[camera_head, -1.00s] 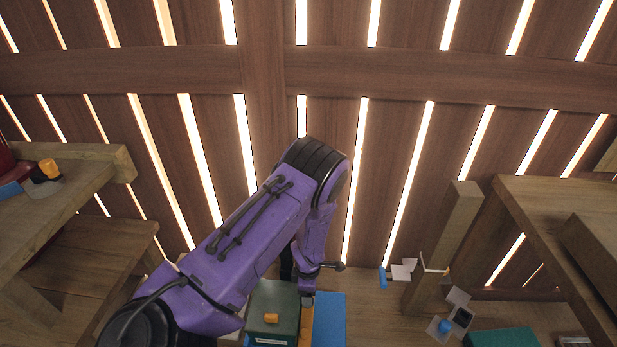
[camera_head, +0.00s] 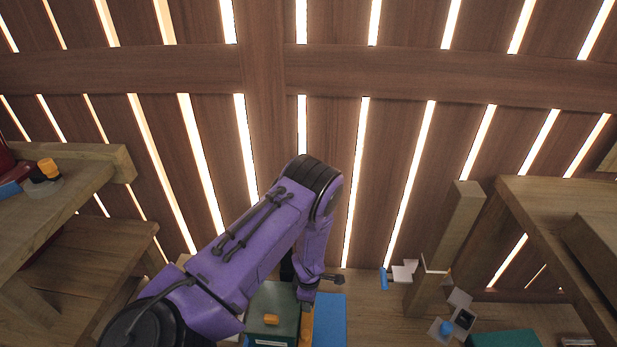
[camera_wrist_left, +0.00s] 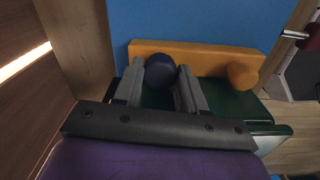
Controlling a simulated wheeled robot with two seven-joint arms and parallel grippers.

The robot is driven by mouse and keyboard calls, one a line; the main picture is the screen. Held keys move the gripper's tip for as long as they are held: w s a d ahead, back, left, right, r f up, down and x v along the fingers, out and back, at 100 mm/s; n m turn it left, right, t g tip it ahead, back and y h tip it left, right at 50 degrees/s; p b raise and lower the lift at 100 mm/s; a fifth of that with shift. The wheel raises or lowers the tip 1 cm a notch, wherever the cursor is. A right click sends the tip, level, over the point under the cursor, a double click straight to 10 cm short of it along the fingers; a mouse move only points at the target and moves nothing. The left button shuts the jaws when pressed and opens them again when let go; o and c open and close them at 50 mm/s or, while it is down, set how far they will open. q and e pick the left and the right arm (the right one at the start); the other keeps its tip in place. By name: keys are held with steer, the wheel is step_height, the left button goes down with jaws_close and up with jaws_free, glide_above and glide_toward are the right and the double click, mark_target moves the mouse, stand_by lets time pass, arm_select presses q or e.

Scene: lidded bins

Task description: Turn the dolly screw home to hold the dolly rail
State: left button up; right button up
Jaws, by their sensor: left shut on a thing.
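In the left wrist view my left gripper (camera_wrist_left: 159,88) is shut on a dark blue round knob, which looks like the dolly screw (camera_wrist_left: 160,68). The knob sits between the two grey fingertips, in front of an orange bar that looks like the dolly rail (camera_wrist_left: 205,54). The screw's shaft is hidden, so I cannot tell how deep it sits. The rail lies along the edge of a dark green bin (camera_wrist_left: 225,97). In the head view the rail (camera_head: 306,326) shows beside the green bin (camera_head: 284,303), and my purple left arm hides the fingertips. My right gripper is not in view.
An orange knob (camera_head: 271,319) sits on the green bin, with a blue panel (camera_head: 331,322) beside it. Wooden benches (camera_head: 75,210) stand left and right (camera_head: 560,205). A wooden post (camera_head: 455,225) with small items stands right of the arm.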

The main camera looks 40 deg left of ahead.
arm_select(q)
steer(key=o, duration=1)
steer(key=shift+o, duration=0.2)
step_height(320, 180, up, 11)
steer(key=p, duration=0.2)
steer(key=shift+f, duration=0.2)
